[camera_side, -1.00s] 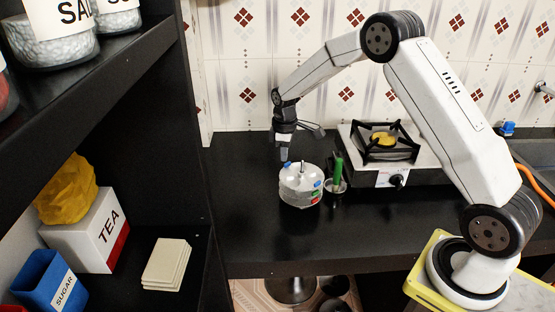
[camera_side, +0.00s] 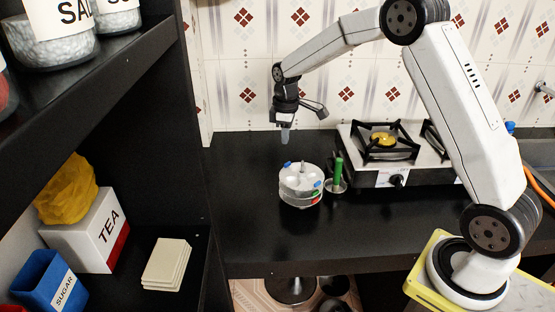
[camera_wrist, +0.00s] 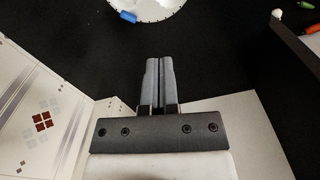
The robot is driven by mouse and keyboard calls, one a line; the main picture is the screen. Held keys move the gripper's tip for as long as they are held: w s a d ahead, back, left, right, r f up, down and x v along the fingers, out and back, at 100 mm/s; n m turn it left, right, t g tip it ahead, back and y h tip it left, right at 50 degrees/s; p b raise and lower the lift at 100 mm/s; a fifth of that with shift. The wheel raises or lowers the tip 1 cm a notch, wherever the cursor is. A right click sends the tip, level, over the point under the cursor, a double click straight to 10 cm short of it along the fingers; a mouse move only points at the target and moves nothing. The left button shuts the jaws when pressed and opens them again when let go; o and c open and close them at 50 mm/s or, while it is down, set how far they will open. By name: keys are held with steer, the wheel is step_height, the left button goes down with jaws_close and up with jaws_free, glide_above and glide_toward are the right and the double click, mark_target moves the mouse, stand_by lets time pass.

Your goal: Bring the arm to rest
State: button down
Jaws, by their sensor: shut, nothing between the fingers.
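My gripper (camera_side: 285,136) hangs pointing down above the black counter, behind and above the round grey-white holder. In the wrist view its two fingers (camera_wrist: 161,66) are together with nothing between them. My arm reaches up from its base at the right and bends over toward the back wall. The gripper is apart from the holder and touches nothing that I can see.
The round holder (camera_side: 301,184) with blue, green and red bits stands on the counter (camera_side: 250,225). A small dish with a green upright piece (camera_side: 339,172) is beside it. A stove (camera_side: 391,178) stands to the right. A black shelf (camera_side: 140,110) is at the left; the tiled wall (camera_side: 235,95) is behind.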

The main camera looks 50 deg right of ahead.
steer(key=s+a+m+t, duration=0.1)
steer(key=s+a+m, duration=0.2)
steer(key=s, duration=0.8)
steer(key=s+a+f+m+t, duration=0.1)
steer(key=s+a+m, duration=0.2)
steer(key=s+a, duration=0.4)
steer(key=shift+s, duration=2.2)
steer(key=shift+a, duration=0.1)
